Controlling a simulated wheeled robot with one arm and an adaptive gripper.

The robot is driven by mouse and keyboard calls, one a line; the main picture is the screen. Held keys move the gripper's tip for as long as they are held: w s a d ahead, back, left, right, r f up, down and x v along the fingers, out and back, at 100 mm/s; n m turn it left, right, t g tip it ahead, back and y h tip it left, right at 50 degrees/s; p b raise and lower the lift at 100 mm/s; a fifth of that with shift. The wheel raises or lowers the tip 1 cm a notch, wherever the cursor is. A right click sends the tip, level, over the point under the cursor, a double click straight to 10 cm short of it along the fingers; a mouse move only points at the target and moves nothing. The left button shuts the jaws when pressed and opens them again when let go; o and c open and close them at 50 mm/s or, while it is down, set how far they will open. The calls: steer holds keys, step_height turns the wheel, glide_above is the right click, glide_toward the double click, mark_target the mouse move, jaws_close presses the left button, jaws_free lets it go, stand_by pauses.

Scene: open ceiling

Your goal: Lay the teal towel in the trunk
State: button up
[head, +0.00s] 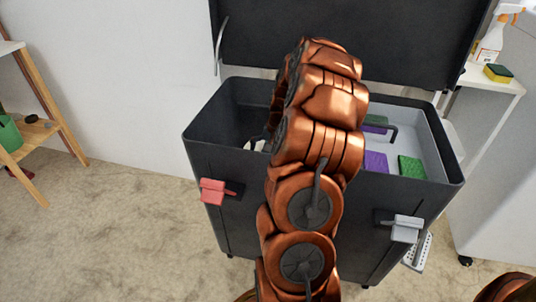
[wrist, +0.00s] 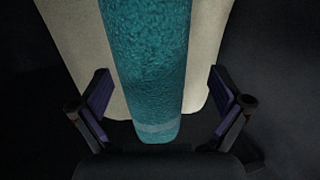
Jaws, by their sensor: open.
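The teal towel (wrist: 150,70) shows in the wrist view as a long rolled or folded strip with a paler band near its lower end. It lies over a cream cloth-like thing (wrist: 75,35). My gripper (wrist: 160,84) is open, with one finger on each side of the towel and gaps between them. The dark trunk (head: 225,178) stands with its lid (head: 400,40) raised in the head view. My arm reaches down into its left part and hides my gripper and the towel there.
A grey tray (head: 432,140) in the trunk's right part holds a purple pad (head: 376,162) and a green pad (head: 411,167). A red latch (head: 213,191) and a grey latch (head: 405,228) are on the front. A wooden shelf (head: 40,135) stands left and a white side table (head: 497,88) right.

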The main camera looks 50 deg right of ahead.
steer(key=shift+r, duration=0.5)
steer(key=p+v, duration=0.3)
steer(key=v, duration=0.9)
